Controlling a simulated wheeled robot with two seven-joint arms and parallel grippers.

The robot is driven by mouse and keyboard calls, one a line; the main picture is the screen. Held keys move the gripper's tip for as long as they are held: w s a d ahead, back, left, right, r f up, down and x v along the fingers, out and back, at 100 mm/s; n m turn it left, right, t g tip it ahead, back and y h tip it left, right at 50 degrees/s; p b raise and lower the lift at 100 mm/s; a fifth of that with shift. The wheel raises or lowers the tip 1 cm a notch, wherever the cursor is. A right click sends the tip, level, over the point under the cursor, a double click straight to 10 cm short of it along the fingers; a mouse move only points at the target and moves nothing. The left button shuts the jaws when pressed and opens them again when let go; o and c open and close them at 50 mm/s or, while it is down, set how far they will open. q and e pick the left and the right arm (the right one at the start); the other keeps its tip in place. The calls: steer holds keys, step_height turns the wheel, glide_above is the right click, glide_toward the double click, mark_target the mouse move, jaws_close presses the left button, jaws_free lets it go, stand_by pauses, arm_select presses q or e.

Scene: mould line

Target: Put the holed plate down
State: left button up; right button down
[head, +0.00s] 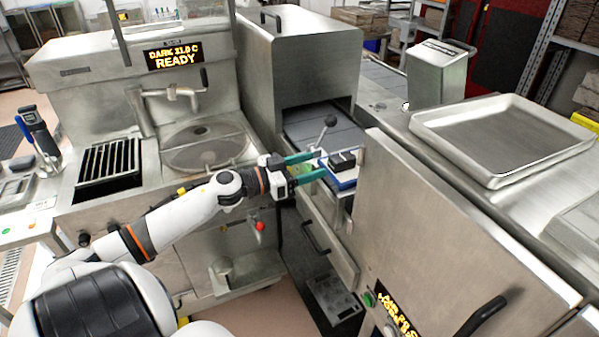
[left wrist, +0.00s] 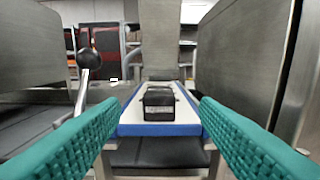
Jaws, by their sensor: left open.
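My left gripper (head: 319,163) has green ribbed fingers, which are spread apart with nothing between them. It reaches right, level with a white board with a blue edge (head: 346,184). A dark block (head: 342,160) sits on that board. In the left wrist view, the block (left wrist: 159,103) and the board (left wrist: 160,130) lie straight ahead, centred beyond the open fingers and apart from them. I cannot pick out a holed plate with certainty in either view. My right gripper is not in view.
A steel tunnel housing (head: 305,65) stands behind the board, with a ball-topped lever (head: 330,121) near its mouth. A tall steel panel (head: 440,225) stands close on the right. A shallow tray (head: 505,138) lies on the right counter. A machine reading READY (head: 172,55) stands left.

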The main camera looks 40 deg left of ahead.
arm_select(q)
steer(key=shift+v, duration=1.1)
steer(key=s+a+f+n+g+y, duration=0.1)
steer(key=s+a+f+n+y, duration=0.15)
steer(key=f, duration=0.65)
steer(key=s+a+f+n+y, duration=0.1)
steer(key=a+f+y, duration=0.2)
steer(key=f, duration=0.5)
steer(key=s+a+f+n+g+y, duration=0.1)
steer(key=s+a+f+n+y, duration=0.1)
steer(key=f, duration=0.7)
steer(key=s+d+f+g+y, duration=0.15)
steer(key=s+f, duration=0.25)
steer(key=f, duration=0.4)
steer(key=s+d+f+g, duration=0.1)
steer(key=s+f+g, duration=0.25)
steer(key=f, duration=0.35)
steer(key=s+d+f+m+g, duration=0.1)
steer(key=s+d+f+g, duration=0.2)
steer(key=s+d+f, duration=0.4)
steer(key=s+d+f+m+g+h, duration=0.1)
steer(key=s+d+f+g, duration=0.1)
steer(key=s+d+f, duration=0.5)
steer(key=s+d+f+m+g+h, duration=0.1)
steer(key=s+d+f+g, duration=0.2)
steer(key=s+d+f, duration=0.4)
steer(key=s+d, duration=0.2)
steer(key=s, duration=0.6)
steer(key=shift+d+g, duration=0.3)
steer(key=shift+d, duration=0.1)
